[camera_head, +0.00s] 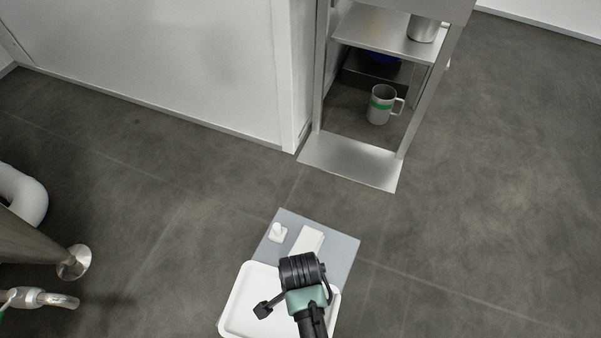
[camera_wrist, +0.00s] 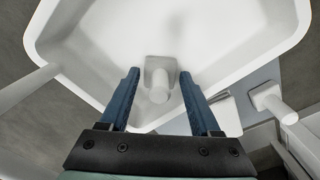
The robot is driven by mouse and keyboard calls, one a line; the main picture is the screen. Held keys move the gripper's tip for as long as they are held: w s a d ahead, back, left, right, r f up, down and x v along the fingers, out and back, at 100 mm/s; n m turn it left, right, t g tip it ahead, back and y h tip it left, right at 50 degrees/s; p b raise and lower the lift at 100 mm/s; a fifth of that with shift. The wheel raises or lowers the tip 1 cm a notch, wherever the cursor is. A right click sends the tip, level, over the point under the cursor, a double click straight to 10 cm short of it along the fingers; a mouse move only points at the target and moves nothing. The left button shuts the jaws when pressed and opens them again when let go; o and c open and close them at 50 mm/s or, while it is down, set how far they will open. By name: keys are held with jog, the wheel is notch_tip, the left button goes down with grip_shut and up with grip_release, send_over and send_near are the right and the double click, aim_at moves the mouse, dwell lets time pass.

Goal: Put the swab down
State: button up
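A white swab (camera_wrist: 158,82) with a squarish base and a round stub handle shows in the wrist view, inside the white tray (camera_wrist: 75,72) near its near wall. My gripper (camera_wrist: 159,74) has its two blue fingers spread on either side of the swab, with a visible gap on both sides. The gripper is open and does not grip it. In the head view my gripper hangs over the white tray (camera_head: 240,312). The swab is hidden there behind the gripper and arm.
A grey board (camera_head: 343,250) lies beneath the tray. A second white stub-handled piece (camera_head: 277,233) and a flat white block (camera_head: 308,240) lie on it. A metal shelf stand (camera_head: 350,172) holds a mug (camera_head: 380,104). Piping (camera_head: 40,297) is at left; the right floor is clear.

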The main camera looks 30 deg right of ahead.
notch_tip(320, 180, up, 12)
jog(key=p, duration=0.8)
jog(key=shift+r, duration=0.15)
